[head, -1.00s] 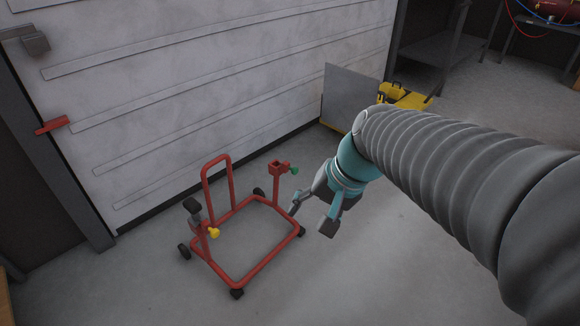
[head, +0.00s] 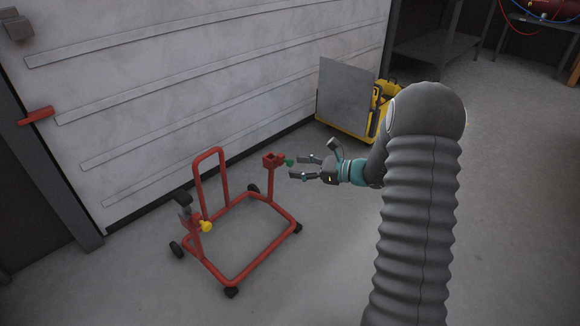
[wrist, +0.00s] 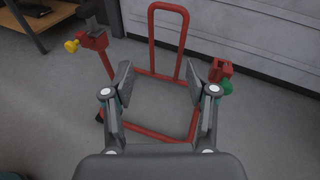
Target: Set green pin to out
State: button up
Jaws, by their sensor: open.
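The green pin (head: 289,163) sticks out of the side of a red socket (head: 273,160) on top of the right post of a red wheeled stand (head: 262,242). My gripper (head: 295,169) is open and empty, with its fingertips close to the green pin in the head view. In the wrist view, my gripper (wrist: 161,84) points over the stand's frame. There the green pin (wrist: 227,88) lies just outside the right finger, not between the fingers. Whether that finger touches it I cannot tell.
A yellow pin (head: 206,226) sits on the stand's left post, by a black-ended part (head: 183,199). A tall red hoop (head: 209,152) rises at the stand's back. A yellow cart with a grey panel (head: 345,97) stands behind, near the wall. Floor right of the stand is clear.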

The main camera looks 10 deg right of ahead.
aim_at(292, 164)
jog(key=w+d+f+m+t+h+b, duration=0.1)
jog(key=w+d+f+m+t, duration=0.25)
jog(key=f, duration=0.25)
jog(key=w+d+f+m+t+h, duration=0.1)
jog(key=w+d+f+m+t, duration=0.1)
jog(key=d+f+m, duration=0.25)
jog(key=shift+n, duration=0.4)
jog(key=x, duration=0.4)
jog(key=b+x, duration=0.1)
jog(key=x, duration=0.8)
jog(key=shift+w+d+f, duration=0.1)
jog(key=shift+w+f, duration=0.25)
jog(key=shift+w, duration=0.15)
